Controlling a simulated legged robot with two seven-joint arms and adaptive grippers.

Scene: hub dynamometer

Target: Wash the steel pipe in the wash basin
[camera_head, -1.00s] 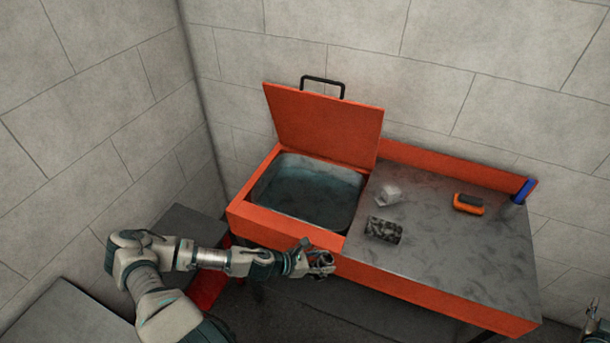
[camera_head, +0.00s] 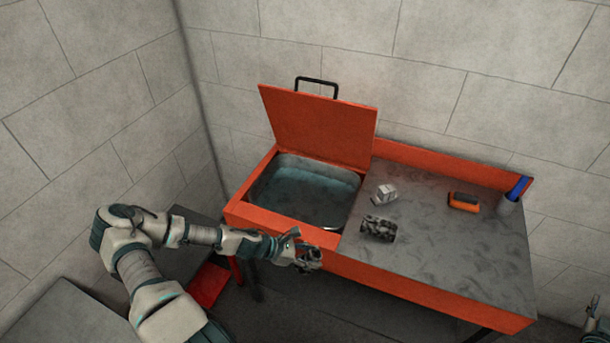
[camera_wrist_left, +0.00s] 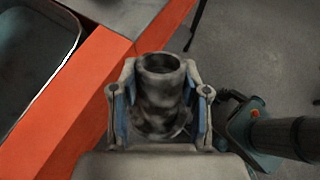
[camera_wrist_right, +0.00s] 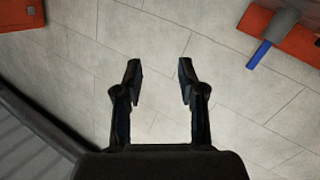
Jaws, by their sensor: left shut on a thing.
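My left gripper (camera_head: 312,258) is in front of the orange wash station's front edge. In the left wrist view it (camera_wrist_left: 160,100) is shut on the steel pipe (camera_wrist_left: 158,95), a short hollow grey piece with dark stains, its open end facing up in the picture. The wash basin (camera_head: 305,190), a metal tub with murky bluish water, is behind and to the left of the gripper, its orange lid (camera_head: 318,128) standing open. The pipe is outside the basin. My right gripper (camera_wrist_right: 160,85) is open and empty in the right wrist view; only part of it shows at the head view's right edge.
The basin's orange front rim (camera_head: 280,222) stands between gripper and water.

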